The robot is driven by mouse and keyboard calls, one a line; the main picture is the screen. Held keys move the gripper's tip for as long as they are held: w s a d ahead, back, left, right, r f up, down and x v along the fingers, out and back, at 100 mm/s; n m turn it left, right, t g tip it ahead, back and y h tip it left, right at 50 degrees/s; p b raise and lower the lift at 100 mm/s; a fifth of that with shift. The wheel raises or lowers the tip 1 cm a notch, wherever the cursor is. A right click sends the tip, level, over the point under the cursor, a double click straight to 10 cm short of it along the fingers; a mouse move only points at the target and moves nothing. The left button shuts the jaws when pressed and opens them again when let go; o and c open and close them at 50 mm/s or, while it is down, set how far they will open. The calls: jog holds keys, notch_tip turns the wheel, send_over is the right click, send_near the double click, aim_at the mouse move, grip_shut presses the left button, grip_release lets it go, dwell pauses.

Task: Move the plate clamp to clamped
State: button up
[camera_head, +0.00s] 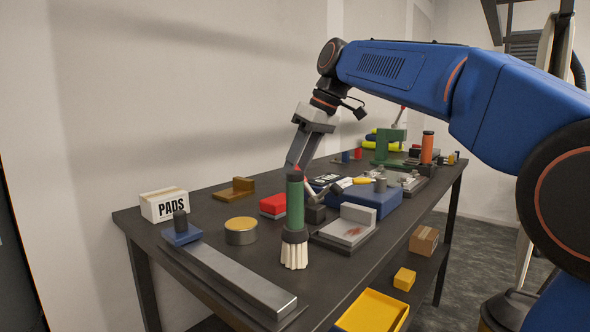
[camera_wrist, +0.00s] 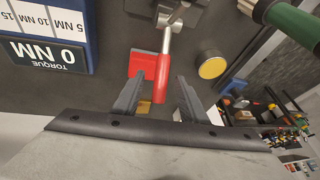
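The plate clamp's red handle (camera_wrist: 160,88) on a metal shaft (camera_wrist: 168,42) shows in the wrist view. The shaft runs up to a metal pivot on a dark base (camera_wrist: 195,30). My gripper (camera_wrist: 158,82) is open, with one dark finger on each side of the red handle and a visible gap on both sides. In the head view my gripper (camera_head: 300,168) points down over the middle of the bench, behind the green-handled brush (camera_head: 295,200). The brush hides part of the clamp there, and the handle's exact angle is hard to tell.
A blue torque unit (camera_wrist: 45,30) reading 0 NM is left in the wrist view. A yellow-topped tin (camera_head: 241,231), a red block (camera_head: 272,205), a grey plate stand (camera_head: 348,232) and a blue box (camera_head: 372,198) crowd the bench. A PADS box (camera_head: 164,204) stands far left.

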jog(key=shift+a+f, duration=0.2)
jog(key=shift+f, duration=0.25)
grip_shut()
